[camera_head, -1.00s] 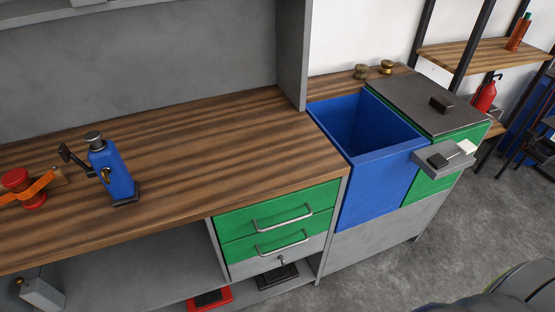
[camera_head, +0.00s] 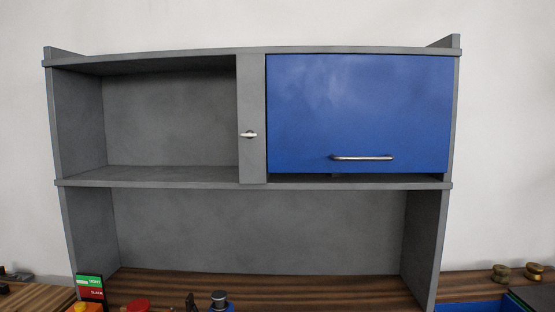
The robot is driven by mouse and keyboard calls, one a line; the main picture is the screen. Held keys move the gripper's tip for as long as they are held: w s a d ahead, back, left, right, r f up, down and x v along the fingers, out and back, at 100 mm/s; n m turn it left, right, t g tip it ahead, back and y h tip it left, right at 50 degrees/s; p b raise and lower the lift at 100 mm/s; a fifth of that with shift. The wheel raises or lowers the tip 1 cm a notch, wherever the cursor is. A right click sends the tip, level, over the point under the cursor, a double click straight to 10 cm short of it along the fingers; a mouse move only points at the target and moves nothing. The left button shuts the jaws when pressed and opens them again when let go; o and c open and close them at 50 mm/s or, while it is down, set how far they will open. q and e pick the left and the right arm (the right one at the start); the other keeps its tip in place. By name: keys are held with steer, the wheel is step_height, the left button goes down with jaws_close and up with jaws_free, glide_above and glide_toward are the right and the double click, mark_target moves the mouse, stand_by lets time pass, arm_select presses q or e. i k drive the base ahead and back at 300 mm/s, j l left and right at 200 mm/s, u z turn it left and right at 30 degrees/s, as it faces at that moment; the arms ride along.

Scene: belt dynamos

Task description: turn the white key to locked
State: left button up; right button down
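The white key (camera_head: 248,134) sits on the narrow grey upright panel (camera_head: 252,85) between the open left compartment and the blue door. Its handle lies roughly horizontal. Any lock markings around it are too small to read. The blue cabinet door (camera_head: 360,105) to its right hangs down over its compartment, with a metal bar handle (camera_head: 362,158) near its lower edge. Neither of my grippers shows in the view.
The open left compartment (camera_head: 170,120) is empty. Below the cabinet is a wooden worktop (camera_head: 270,285) with a green and red sign (camera_head: 90,288), a red object (camera_head: 137,305) and a blue-bodied tool (camera_head: 220,301) at its front. Brass pieces (camera_head: 501,272) stand at right.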

mark_target(250, 134)
steer(key=j+z, duration=0.1)
steer(key=j, duration=0.3)
steer(key=k+j+z, duration=0.15)
steer(key=j, duration=0.25)
steer(key=j+z, duration=0.1)
steer(key=j, duration=0.35)
steer(key=k+j+z, duration=0.15)
steer(key=j, duration=0.25)
